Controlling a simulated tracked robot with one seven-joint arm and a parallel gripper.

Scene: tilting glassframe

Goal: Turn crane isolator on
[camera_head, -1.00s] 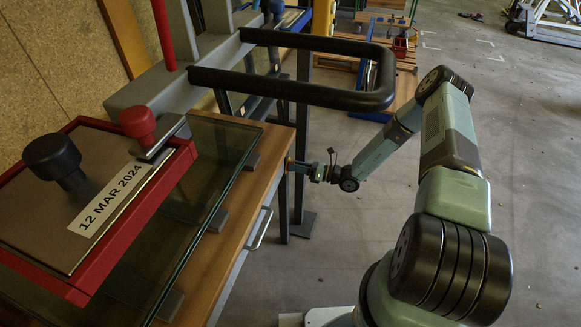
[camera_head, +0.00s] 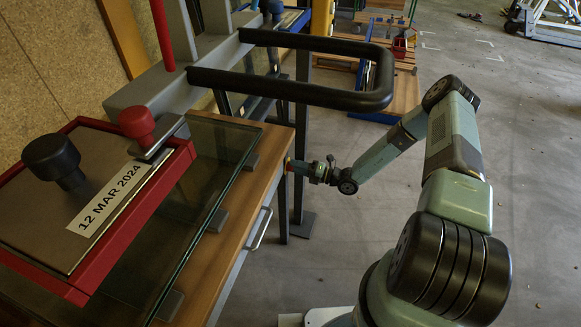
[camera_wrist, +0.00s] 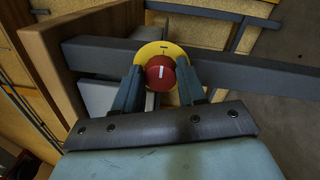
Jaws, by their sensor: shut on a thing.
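The crane isolator is a red round knob (camera_wrist: 161,73) with a white mark, on a yellow disc (camera_wrist: 163,51), in the wrist view. The white mark on the knob stands close to upright in the picture. My gripper (camera_wrist: 162,80) has one finger on each side of the red knob and is shut on it. In the head view my gripper (camera_head: 295,167) is small, at the side of the wooden bench, and the knob there is mostly hidden.
A grey beam (camera_wrist: 256,77) runs behind the disc. The wooden bench (camera_head: 216,262) has a metal handle (camera_head: 260,229) on its side. A black tube frame (camera_head: 350,95) juts out above the arm. Open floor (camera_head: 520,160) lies to the right.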

